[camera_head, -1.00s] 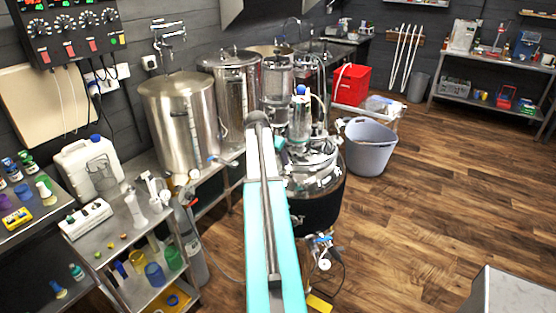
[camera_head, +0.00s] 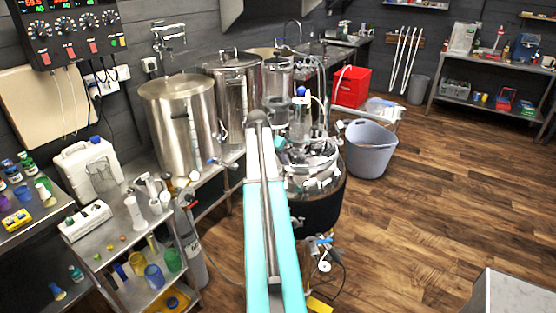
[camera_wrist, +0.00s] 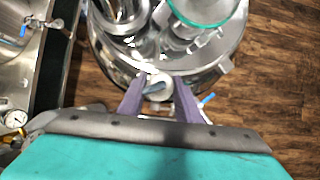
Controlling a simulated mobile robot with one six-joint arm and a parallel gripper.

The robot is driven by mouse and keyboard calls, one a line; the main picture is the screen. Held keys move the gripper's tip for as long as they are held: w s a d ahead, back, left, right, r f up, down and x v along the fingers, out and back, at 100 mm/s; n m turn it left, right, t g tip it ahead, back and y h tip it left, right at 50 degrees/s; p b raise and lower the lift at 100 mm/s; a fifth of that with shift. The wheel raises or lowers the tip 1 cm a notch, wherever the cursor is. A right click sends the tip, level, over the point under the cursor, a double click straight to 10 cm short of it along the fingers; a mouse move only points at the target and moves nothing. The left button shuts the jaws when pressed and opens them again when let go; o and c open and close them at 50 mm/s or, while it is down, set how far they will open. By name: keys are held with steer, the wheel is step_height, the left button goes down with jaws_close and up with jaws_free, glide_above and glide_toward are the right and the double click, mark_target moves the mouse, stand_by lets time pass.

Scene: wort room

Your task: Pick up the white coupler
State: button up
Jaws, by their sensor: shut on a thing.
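In the wrist view, the two purple fingers of my gripper (camera_wrist: 158,98) are closed in on a small white and grey piece, the white coupler (camera_wrist: 157,84), which shows between their tips. Its lower part and outline are partly hidden by the fingers. It appears in front of the rim of a shiny round metal vessel (camera_wrist: 215,72); I cannot tell whether it touches it. In the head view, my teal arm reaches toward the vessel's top, and my fingers and the coupler cannot be made out there.
Steel kettles (camera_head: 181,120) stand on a bench at the left. A grey tub (camera_head: 370,152) and a red bin (camera_head: 351,86) are behind the vessel. A small cart (camera_head: 110,240) with cups is at the lower left. The wooden floor at the right is mostly clear.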

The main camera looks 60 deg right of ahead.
steer(key=shift+r+b, duration=0.55)
steer(key=shift+r, duration=0.6)
steer(key=shift+a+r, duration=0.15)
steer(key=shift+a, duration=0.2)
steer(key=s+a+r+b, duration=0.1)
steer(key=a+b, duration=0.3)
steer(key=a, duration=1.1)
steer(key=shift+s+a+r, duration=0.15)
steer(key=shift+s+r, duration=0.15)
steer(key=shift+f, duration=0.1)
steer(key=shift+s, duration=0.1)
